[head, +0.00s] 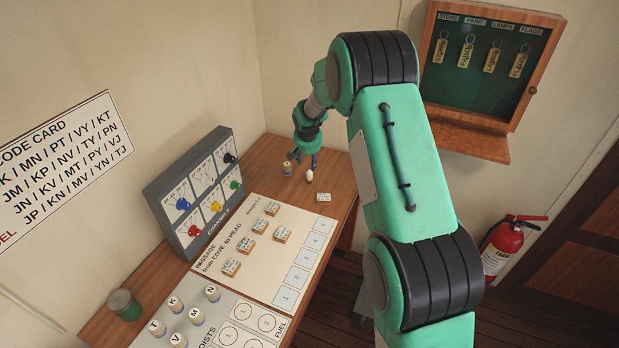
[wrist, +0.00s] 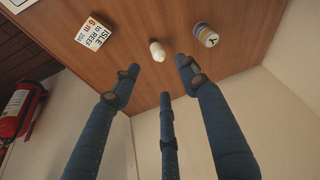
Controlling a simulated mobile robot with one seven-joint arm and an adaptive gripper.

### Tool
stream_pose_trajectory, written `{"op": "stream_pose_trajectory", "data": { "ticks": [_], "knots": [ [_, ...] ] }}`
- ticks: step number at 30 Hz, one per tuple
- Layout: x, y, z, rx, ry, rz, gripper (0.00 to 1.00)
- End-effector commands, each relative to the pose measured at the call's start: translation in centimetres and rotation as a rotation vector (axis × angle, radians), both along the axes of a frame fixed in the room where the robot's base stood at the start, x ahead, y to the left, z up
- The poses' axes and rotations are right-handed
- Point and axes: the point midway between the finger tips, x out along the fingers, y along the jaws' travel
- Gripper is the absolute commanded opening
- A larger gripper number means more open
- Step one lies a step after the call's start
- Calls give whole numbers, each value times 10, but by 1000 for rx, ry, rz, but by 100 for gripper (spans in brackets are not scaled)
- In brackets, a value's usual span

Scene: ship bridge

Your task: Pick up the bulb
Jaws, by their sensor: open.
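The bulb (head: 309,175) is a small white rounded piece on the far part of the wooden desk. It also shows in the wrist view (wrist: 158,51), beyond my fingertips. My gripper (head: 302,158) is above the desk near the bulb, with its fingers spread and nothing between them. In the wrist view my gripper's three blue fingers (wrist: 157,82) are apart, and the bulb appears past the gap between them, not touched as far as I can tell.
A round labelled peg (head: 287,168) stands left of the bulb and a labelled tile (head: 323,197) lies to its right. A passage board (head: 262,283) with several tiles and a grey panel with knobs (head: 192,190) are nearer. Walls close off the desk's far end.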

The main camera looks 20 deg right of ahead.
Motion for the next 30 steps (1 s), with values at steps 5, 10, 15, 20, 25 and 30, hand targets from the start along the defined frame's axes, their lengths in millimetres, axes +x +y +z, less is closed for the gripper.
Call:
{"op": "stream_pose_trajectory", "data": {
  "ticks": [5,10,15,20,25,30],
  "knots": [
    [4,-2,-14,0,3,0,44],
    [12,-5,-34,1,2,0,44],
    [20,-9,-55,1,2,-1,44],
    [26,-11,-70,1,1,-1,44],
    [29,-13,-77,0,0,-1,44],
    [29,-13,-77,0,0,-1,44]
  ]
}}
